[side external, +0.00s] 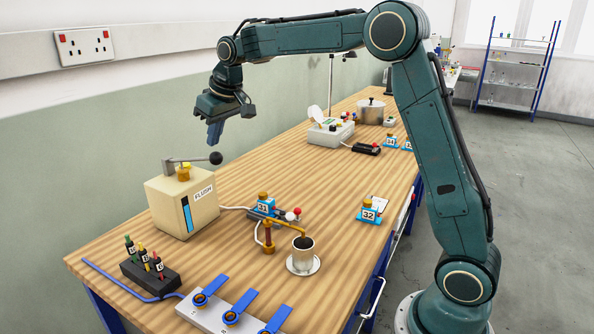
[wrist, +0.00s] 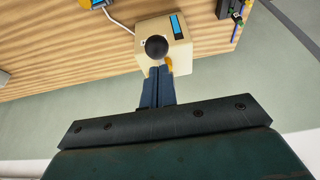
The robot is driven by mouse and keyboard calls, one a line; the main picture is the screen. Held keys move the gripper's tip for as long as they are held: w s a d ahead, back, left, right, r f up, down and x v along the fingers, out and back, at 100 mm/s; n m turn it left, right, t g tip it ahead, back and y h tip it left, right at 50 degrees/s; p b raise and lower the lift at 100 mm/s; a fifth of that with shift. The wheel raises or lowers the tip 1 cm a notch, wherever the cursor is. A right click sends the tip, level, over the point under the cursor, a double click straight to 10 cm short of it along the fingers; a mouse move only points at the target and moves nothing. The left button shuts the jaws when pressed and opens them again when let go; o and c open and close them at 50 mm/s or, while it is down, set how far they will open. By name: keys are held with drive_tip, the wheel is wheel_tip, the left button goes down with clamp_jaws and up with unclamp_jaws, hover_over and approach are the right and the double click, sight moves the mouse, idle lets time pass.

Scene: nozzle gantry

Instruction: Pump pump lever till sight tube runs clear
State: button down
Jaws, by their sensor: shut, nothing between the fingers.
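The pump is a cream box (side external: 180,212) labelled FLUSH on the left of the bench. Its pump lever (side external: 190,160) is a grey arm ending in a black ball knob (side external: 215,158), lying about level above a yellow pivot. The sight tube (side external: 187,214) on the front face looks blue. My gripper (side external: 214,140) is shut and empty, pointing down, a little above the knob and apart from it. In the wrist view my gripper's blue fingers (wrist: 158,72) are together, with the knob (wrist: 156,47) just beyond their tips. The sight tube also shows there (wrist: 178,26).
A brass spout (side external: 285,232) stands over a cup on a saucer (side external: 303,268) holding dark liquid. Tagged valves (side external: 370,211) stand to the right.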

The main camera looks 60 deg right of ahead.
drive_tip(key=shift+f, duration=0.15)
wheel_tip(320, 180, down, 11)
idle(2.1)
drive_tip(key=shift+r, duration=5.65)
